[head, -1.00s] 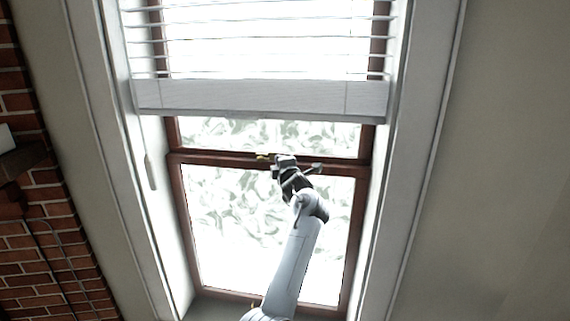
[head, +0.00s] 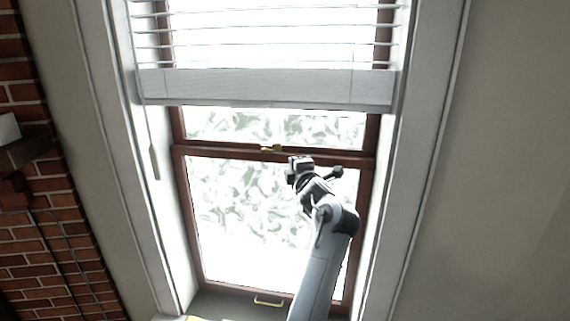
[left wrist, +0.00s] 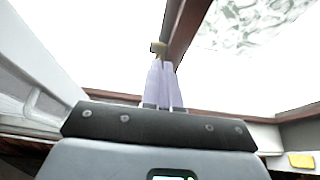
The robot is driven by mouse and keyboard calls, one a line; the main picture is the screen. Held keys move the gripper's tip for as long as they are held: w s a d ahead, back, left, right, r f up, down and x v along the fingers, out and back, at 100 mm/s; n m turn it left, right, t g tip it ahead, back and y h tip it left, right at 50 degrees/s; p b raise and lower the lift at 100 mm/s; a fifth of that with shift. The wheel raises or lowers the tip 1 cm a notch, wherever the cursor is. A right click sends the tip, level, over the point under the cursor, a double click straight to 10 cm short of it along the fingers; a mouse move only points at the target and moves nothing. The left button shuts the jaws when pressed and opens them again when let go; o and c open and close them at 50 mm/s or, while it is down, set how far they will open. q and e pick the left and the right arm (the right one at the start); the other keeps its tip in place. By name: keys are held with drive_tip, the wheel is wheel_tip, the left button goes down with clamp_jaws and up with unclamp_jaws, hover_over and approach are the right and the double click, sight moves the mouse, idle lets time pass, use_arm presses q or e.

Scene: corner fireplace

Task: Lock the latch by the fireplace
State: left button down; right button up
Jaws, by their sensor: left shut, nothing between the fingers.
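The small brass latch (head: 270,148) sits on the brown meeting rail of the sash window, near its middle. In the left wrist view the latch (left wrist: 158,47) shows just beyond my fingertips. My left gripper (head: 297,164) is in front of the window, a little right of and below the latch in the head view. Its pale fingers (left wrist: 160,66) are shut together with nothing between them. A gap shows between gripper and latch in the head view; contact cannot be told from the wrist view. My right gripper is not in view.
A white blind (head: 265,88) hangs across the upper window. A brass handle (head: 268,302) is on the bottom rail. White casing (head: 425,160) frames the window, and a brick wall (head: 50,210) is at the left.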

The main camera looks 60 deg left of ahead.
use_arm(q)
drive_tip(key=shift+d+b, duration=0.35)
drive_tip(key=shift+d, duration=1.4)
